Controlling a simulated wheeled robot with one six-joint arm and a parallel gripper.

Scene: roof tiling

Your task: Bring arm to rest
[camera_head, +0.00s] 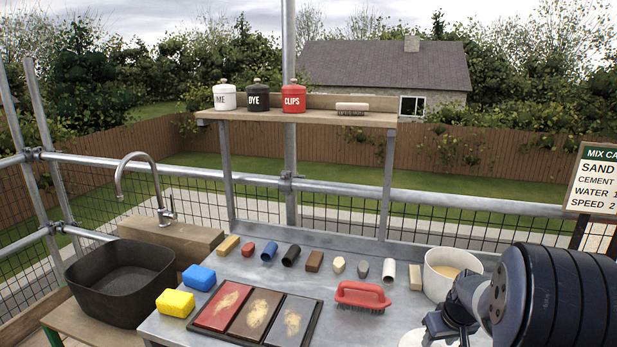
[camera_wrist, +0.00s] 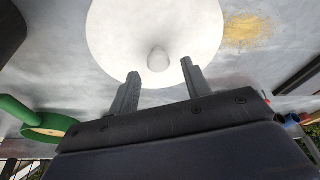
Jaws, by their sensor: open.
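My gripper (camera_wrist: 160,69) is open in the wrist view, with its two fingers apart and nothing between them that I can see held. A white round disc with a small knob (camera_wrist: 155,18) lies beyond the fingertips, and the knob shows in the gap between them. I cannot tell how far the fingers are from the knob. In the head view my arm reaches in at the lower right over the grey worktop (camera_head: 330,255). Part of the white disc (camera_head: 412,339) shows below it there. The fingertips are hard to make out in that view.
A white bucket (camera_head: 437,283) stands close to my arm. A red brush (camera_head: 362,296), a tray of colour panels (camera_head: 318,322), sponges (camera_head: 175,303) and several small pieces lie on the worktop. A shelf (camera_head: 345,119) holds canisters. A green object (camera_wrist: 45,122) shows in the wrist view.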

